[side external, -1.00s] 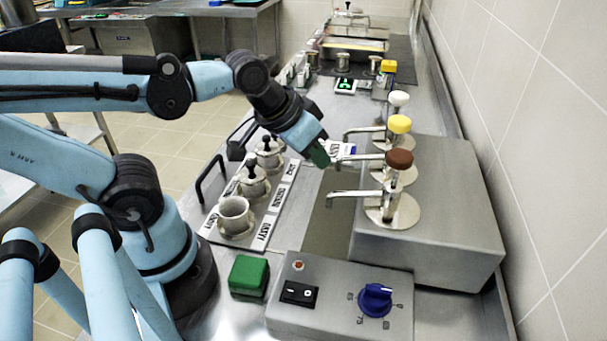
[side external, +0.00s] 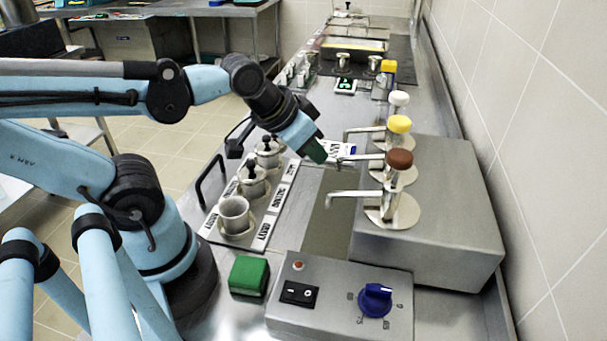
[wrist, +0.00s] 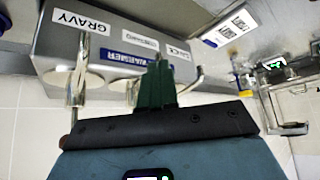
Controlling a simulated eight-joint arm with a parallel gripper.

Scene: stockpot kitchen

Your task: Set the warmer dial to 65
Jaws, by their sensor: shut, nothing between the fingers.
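The warmer dial (side external: 376,300) is a blue knob on the right of a grey control box at the front, with printed marks around it. A black rocker switch (side external: 299,293) and a small red lamp (side external: 298,265) sit left of it. My gripper (side external: 317,155) has green fingers, shut and empty. It is well behind the dial, near the pump spouts and above the counter. In the wrist view my shut fingers (wrist: 157,85) point at the warmer's labelled front (wrist: 110,50).
Pumps with brown (side external: 399,160), yellow and white tops stand on the grey warmer (side external: 450,215). A tray of lidded and open pots (side external: 235,216) lies to the left. A green block (side external: 248,275) sits left of the control box. The tiled wall bounds the right.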

